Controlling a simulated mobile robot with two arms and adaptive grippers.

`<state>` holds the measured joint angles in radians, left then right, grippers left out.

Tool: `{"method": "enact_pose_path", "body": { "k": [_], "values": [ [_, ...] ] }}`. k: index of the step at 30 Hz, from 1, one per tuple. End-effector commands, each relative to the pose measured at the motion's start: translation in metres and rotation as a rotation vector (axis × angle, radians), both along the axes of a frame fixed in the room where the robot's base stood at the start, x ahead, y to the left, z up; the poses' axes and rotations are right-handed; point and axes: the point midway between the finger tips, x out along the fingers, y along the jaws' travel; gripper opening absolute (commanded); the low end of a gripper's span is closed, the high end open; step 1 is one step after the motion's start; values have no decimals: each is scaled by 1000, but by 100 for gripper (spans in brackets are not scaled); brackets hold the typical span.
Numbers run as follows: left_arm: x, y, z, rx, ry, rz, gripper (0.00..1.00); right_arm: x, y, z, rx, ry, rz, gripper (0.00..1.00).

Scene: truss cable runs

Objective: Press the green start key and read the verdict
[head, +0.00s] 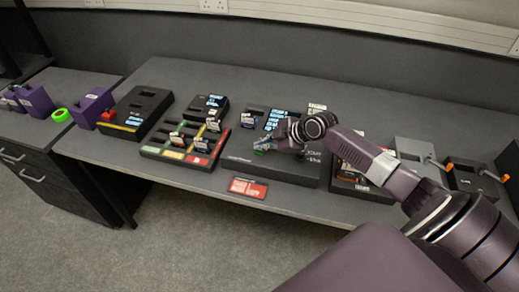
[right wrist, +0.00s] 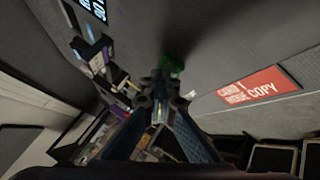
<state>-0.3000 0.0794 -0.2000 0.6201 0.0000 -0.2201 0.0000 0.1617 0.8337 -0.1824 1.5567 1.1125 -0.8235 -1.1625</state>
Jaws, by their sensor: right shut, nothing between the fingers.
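The green start key (right wrist: 174,62) is a green patch on a dark panel just past my fingertips in the right wrist view; a bit of green also shows under the fingertips in the head view. The key sits on a wide dark tester box (head: 285,172) on the bench. My right gripper (head: 264,146) is shut and empty, over the box's left front part; it also shows in the right wrist view (right wrist: 160,82). I cannot tell whether it touches the key. A screen (head: 274,118) with pale blue text stands behind; its words are too small to read. My left gripper is out of view.
A red card (head: 248,187) lies at the bench's front edge; it also shows in the right wrist view (right wrist: 260,86). A tray (head: 172,155) with coloured compartments lies to the left. Dark fixtures (head: 137,112) and purple blocks (head: 92,106) are farther left. A grey fixture (head: 415,152) stands right.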

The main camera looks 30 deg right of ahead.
Motion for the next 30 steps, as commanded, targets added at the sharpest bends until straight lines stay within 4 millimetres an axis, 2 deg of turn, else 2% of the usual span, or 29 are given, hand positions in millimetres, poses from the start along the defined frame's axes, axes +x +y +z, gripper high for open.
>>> {"method": "enact_pose_path", "body": {
  "k": [15,25,30],
  "values": [
    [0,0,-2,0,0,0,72,-1,0,-3,-1,3,0,0],
    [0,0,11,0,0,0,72,0,-1,14,-2,2,0,0],
    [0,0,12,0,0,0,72,0,0,16,-1,1,0,0]
  ]
}}
